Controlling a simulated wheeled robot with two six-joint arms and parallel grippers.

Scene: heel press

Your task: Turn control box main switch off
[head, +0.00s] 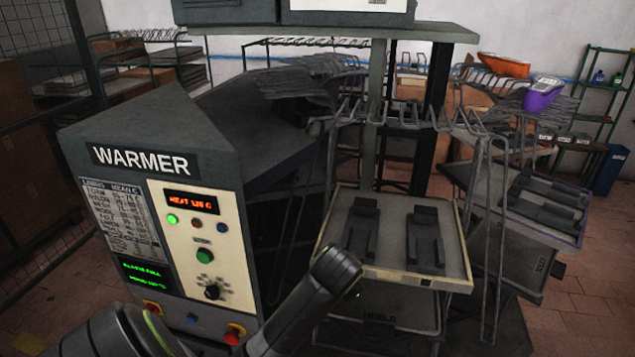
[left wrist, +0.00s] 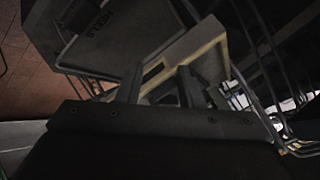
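The control box is a dark cabinet marked WARMER (head: 150,158) at the left of the head view. Its cream panel has a lit red HEAT display (head: 190,202), a lit green lamp, a green button (head: 204,256) and a black knob (head: 212,291). Low on its front are two red-on-yellow switches, one at left (head: 153,308) and one at right (head: 234,333). I cannot tell which is the main switch. My left arm crosses the bottom of the head view, its gripper not visible there. In the left wrist view my left gripper (left wrist: 160,84) has its fingers apart, with nothing between them.
A tray (head: 440,281) with two dark heel-shaped pieces stands right of the cabinet. Its stand, marked HEELS, shows close beyond the fingers in the left wrist view (left wrist: 115,50). Wire racks (head: 485,240) stand further right. A purple device (head: 543,92) lies on a rack.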

